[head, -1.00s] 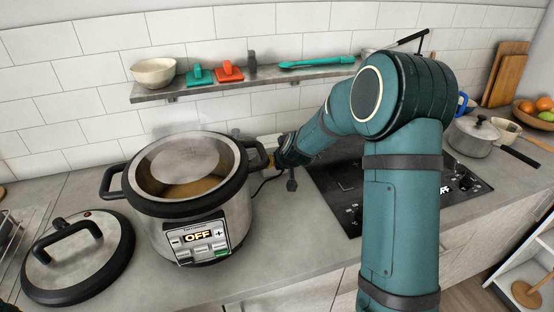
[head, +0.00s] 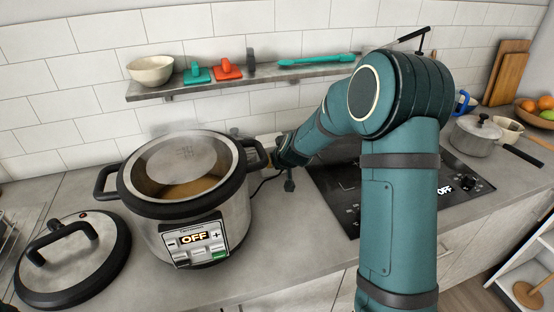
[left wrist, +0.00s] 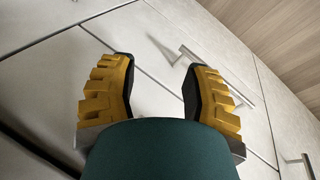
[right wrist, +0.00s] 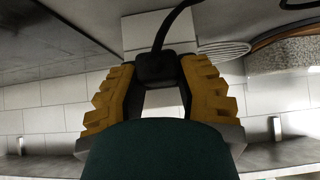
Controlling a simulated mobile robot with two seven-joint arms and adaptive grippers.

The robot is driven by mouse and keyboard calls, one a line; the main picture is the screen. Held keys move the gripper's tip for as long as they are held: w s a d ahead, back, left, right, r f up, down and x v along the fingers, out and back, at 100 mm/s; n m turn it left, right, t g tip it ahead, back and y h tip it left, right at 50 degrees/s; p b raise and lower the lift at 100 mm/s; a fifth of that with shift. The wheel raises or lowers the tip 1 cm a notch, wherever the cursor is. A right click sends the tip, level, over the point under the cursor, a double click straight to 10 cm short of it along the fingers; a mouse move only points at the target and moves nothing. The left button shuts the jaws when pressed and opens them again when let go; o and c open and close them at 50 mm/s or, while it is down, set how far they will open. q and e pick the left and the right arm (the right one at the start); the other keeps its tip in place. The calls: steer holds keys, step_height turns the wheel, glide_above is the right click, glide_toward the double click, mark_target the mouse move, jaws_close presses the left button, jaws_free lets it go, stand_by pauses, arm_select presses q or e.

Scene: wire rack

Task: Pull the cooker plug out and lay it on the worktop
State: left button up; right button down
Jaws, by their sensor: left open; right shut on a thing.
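The cooker (head: 180,215) stands on the grey worktop (head: 290,240), its pot open and its panel reading OFF. My right gripper (head: 270,158) is low by the wall, just right of the cooker's right handle, its fingers mostly hidden. In the right wrist view, my right gripper (right wrist: 160,80) is shut on the black plug (right wrist: 158,68), and the black cable (right wrist: 172,28) curves away from it. I cannot tell whether the plug is still seated in a socket. My left gripper (left wrist: 158,68) is open and empty in front of pale cabinet doors.
The cooker's lid (head: 72,258) lies left of it. A black hob (head: 345,190) is right of the cooker, partly behind my right arm. A shelf (head: 230,82) with a bowl and utensils runs above. The worktop between cooker and hob is mostly clear.

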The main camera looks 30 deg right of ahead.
steer(key=shift+s+f, duration=0.1)
steer(key=shift+s, duration=0.1)
stand_by(0.4)
steer(key=shift+s+a, duration=0.2)
steer(key=shift+s, duration=0.65)
stand_by(0.6)
steer(key=shift+s+a, duration=0.15)
steer(key=shift+s, duration=0.55)
steer(key=shift+s+a, duration=0.15)
steer(key=shift+s, duration=0.5)
steer(key=shift+s+a+b, duration=0.15)
steer(key=shift+s+a, duration=0.05)
steer(key=shift+s, duration=0.55)
steer(key=shift+s+a+b, duration=0.15)
steer(key=shift+s+a, duration=0.05)
steer(key=shift+s, duration=0.5)
